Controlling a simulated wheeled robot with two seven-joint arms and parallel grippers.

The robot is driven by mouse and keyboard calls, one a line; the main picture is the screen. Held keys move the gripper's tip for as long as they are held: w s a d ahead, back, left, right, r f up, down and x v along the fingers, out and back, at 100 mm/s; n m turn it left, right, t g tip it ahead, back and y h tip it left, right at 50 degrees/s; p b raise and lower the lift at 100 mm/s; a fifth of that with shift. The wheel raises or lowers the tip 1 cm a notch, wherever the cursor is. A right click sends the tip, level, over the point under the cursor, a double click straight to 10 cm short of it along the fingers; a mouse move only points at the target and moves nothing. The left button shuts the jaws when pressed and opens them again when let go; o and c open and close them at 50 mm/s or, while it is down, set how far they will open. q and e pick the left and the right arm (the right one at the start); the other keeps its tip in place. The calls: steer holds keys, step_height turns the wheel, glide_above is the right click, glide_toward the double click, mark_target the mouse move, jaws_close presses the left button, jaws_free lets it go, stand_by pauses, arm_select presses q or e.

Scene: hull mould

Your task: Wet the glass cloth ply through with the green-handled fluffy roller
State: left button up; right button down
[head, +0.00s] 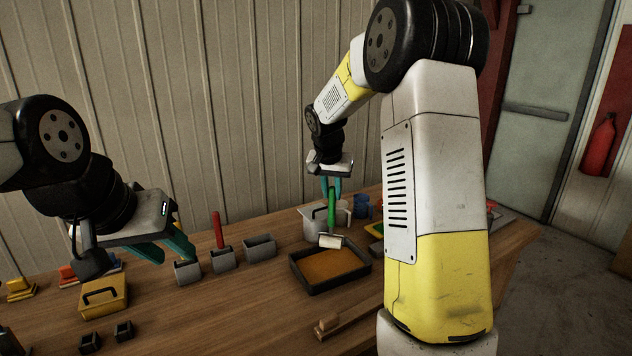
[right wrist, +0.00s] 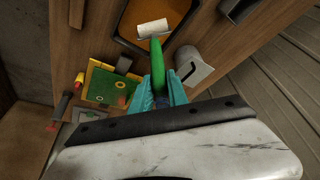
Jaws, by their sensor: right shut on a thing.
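My right gripper (head: 331,187) is shut on the green handle of the fluffy roller (head: 331,212), which hangs down with its white sleeve (head: 331,240) lowest. The sleeve is over the far part of a dark tray (head: 327,287) with an amber-brown surface inside; I cannot tell whether it touches. In the right wrist view the roller handle (right wrist: 159,62) runs from between the teal fingers to the white sleeve (right wrist: 153,28) at the tray's edge. My left gripper (head: 166,248) is open and empty above the table's left part. I cannot pick out the glass cloth ply for certain.
A grey pot (head: 314,222) stands just behind the tray. Grey bins (head: 259,246), one with a red handle (head: 217,230), stand left of it. A yellow box (head: 105,297) is further left. A green and yellow board (right wrist: 106,86) shows in the right wrist view.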

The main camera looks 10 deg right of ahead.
mark_target(331, 216)
steer(key=shift+w, duration=0.35)
steer(key=shift+s+f, duration=0.1)
steer(key=shift+f, duration=4.15)
steer(key=shift+r, duration=3.45)
